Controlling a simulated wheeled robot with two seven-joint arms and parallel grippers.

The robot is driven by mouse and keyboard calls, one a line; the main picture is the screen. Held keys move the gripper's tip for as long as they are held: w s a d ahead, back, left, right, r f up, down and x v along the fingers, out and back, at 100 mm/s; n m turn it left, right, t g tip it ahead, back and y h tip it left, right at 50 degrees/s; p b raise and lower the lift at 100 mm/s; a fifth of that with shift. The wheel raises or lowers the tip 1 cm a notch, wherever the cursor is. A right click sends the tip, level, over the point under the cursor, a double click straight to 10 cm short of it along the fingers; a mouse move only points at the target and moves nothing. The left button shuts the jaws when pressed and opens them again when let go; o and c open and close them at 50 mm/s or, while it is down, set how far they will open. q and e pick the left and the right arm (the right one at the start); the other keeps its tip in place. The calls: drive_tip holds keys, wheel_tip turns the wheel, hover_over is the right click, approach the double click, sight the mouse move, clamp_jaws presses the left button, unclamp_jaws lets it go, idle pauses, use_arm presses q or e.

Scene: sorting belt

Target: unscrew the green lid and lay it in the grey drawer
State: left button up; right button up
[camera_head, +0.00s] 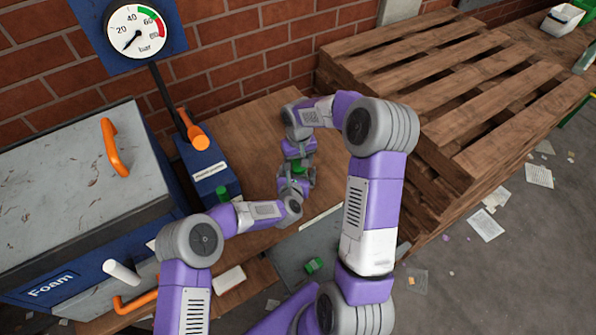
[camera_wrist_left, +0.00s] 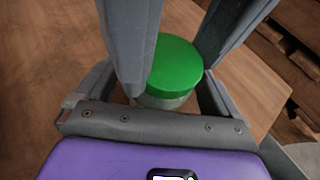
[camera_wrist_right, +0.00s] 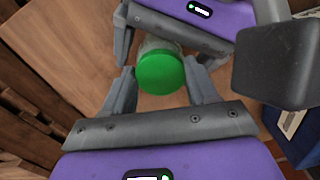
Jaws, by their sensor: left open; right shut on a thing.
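A clear jar with a green lid (camera_head: 298,168) stands on the brown wooden table between my two grippers. The lid sits at the top of the jar in the left wrist view (camera_wrist_left: 175,65) and in the right wrist view (camera_wrist_right: 160,72). My right gripper (camera_wrist_right: 160,80) is shut on the green lid, its fingers at either side. My left gripper (camera_wrist_left: 155,90) is open around the jar's body, lower than the right one. What seems to be the grey drawer (camera_head: 288,258) lies open at the table's front, partly hidden by my arms.
A small green object (camera_head: 314,265) lies in the grey drawer. A blue box (camera_head: 208,172) with an orange lever and another green item (camera_head: 222,193) are left of the grippers. A large foam bin (camera_head: 80,190) fills the left. Stacked pallets (camera_head: 460,90) stand right.

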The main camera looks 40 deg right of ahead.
use_arm(q)
drive_tip(key=shift+w+d+f, duration=0.1)
drive_tip(key=c, duration=1.4)
drive_tip(key=shift+c, duration=0.6)
use_arm(e)
drive_tip(key=o, duration=0.4)
drive_tip(key=shift+c, duration=0.2)
drive_tip(key=c, duration=0.7)
